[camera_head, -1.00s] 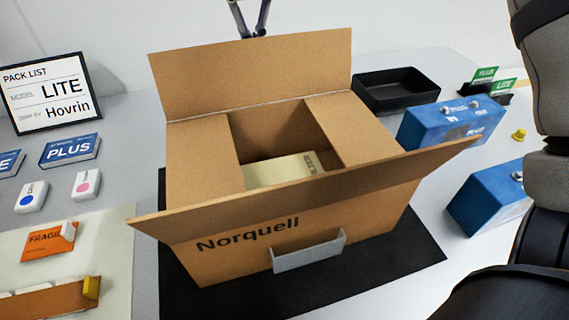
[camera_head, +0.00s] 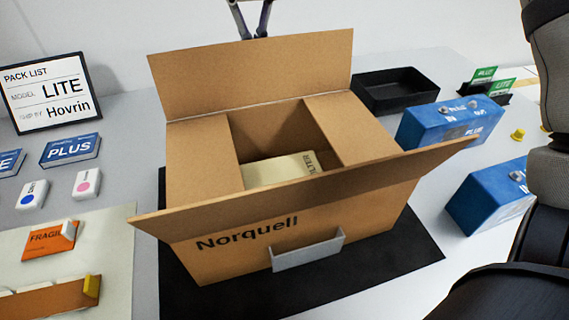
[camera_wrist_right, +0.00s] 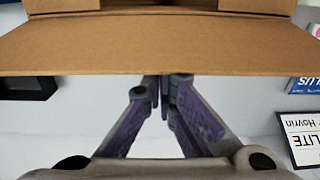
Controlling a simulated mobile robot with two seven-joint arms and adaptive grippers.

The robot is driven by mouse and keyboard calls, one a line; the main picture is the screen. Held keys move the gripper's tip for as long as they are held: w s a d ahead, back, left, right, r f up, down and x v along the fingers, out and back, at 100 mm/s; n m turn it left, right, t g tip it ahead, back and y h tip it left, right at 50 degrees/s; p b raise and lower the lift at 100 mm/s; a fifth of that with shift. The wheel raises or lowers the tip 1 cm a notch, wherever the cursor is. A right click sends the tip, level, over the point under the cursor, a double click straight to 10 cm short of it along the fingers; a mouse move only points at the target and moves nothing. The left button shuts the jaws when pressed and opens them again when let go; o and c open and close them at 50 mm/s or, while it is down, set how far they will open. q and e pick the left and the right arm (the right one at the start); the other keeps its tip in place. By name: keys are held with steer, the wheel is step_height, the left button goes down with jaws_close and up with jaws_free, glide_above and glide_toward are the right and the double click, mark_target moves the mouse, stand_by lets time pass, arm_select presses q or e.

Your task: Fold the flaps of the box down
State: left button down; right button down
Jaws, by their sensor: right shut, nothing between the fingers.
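An open brown cardboard box (camera_head: 250,250) marked Norquell stands on a black mat (camera_head: 400,262). Its left flap (camera_head: 204,155) and right flap (camera_head: 352,130) are folded inward over the sides of the opening. The far flap (camera_head: 250,75) stands up, leaning back. The near flap (camera_head: 300,193) sticks outward towards me. A pale carton (camera_head: 278,170) lies inside. My right gripper (camera_head: 257,34) is behind the far flap, its tips partly hidden by the flap's top edge. In the wrist view the right gripper (camera_wrist_right: 165,82) is shut and empty, close to the far flap (camera_wrist_right: 165,45); contact is unclear. My left gripper is not visible.
A black tray (camera_head: 396,92) and blue units (camera_head: 450,122) stand right of the box. My arm fills the right edge.

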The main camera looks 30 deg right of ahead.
mark_target(263, 58)
steer(key=s, duration=0.1)
steer(key=s+r, duration=0.1)
steer(key=shift+s+a+r, duration=0.1)
steer(key=shift+s+a, duration=0.4)
steer(key=shift+s, duration=0.5)
steer(key=shift+s+a, duration=0.15)
steer(key=shift+s, duration=0.5)
steer(key=shift+s+a+f, duration=0.2)
steer(key=shift+s+f, duration=0.05)
steer(key=shift+s, duration=0.5)
steer(key=shift+s+a+f, duration=0.2)
steer(key=shift+s, duration=0.5)
steer(key=s+f, duration=0.3)
steer(key=shift+a+f, duration=0.3)
steer(key=shift+a, duration=0.05)
steer(key=shift+f, duration=0.45)
steer(key=shift+r, duration=0.1)
